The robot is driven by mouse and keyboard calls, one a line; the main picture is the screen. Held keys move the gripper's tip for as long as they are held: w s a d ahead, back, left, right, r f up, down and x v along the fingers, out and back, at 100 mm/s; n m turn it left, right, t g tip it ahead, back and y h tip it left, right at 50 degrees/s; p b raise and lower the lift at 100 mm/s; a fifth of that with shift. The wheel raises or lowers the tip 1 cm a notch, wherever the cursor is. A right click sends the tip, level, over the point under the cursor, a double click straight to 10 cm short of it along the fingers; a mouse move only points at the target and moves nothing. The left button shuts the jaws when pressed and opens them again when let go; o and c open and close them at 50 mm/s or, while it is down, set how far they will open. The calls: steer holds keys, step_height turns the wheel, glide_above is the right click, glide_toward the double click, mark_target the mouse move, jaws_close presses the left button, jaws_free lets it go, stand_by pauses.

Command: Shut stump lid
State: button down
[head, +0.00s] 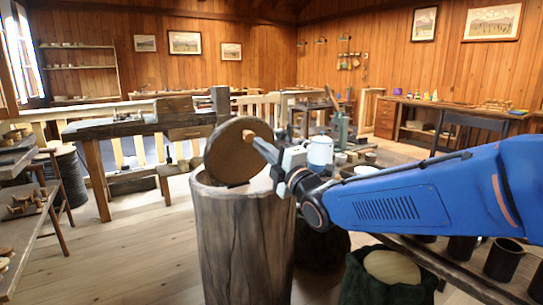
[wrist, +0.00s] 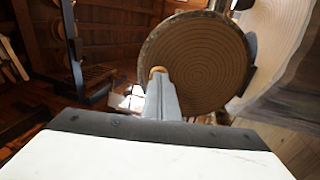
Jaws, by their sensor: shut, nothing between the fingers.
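The stump (head: 245,240) is a tall, hollow-looking wooden trunk standing on the floor in the head view. Its round lid (head: 228,155) is raised and tilted steeply up above the stump's top. In the wrist view the lid (wrist: 195,62) shows as a ringed wooden disc in front of my gripper, with the pale stump rim (wrist: 285,45) to its right. My gripper (head: 250,137) is shut and empty, with its tip at the upper right part of the lid. In the wrist view the fingertips (wrist: 158,74) overlap the lid's lower left; whether they touch it I cannot tell.
A workbench (head: 140,125) stands behind the stump on the left. A green sack (head: 390,280) and a low bench with dark mugs (head: 503,259) are at the lower right. Shelves with small pieces (head: 28,205) line the left edge. Floor left of the stump is clear.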

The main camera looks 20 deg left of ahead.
steer(key=shift+x, duration=0.8)
steer(key=shift+r, duration=0.1)
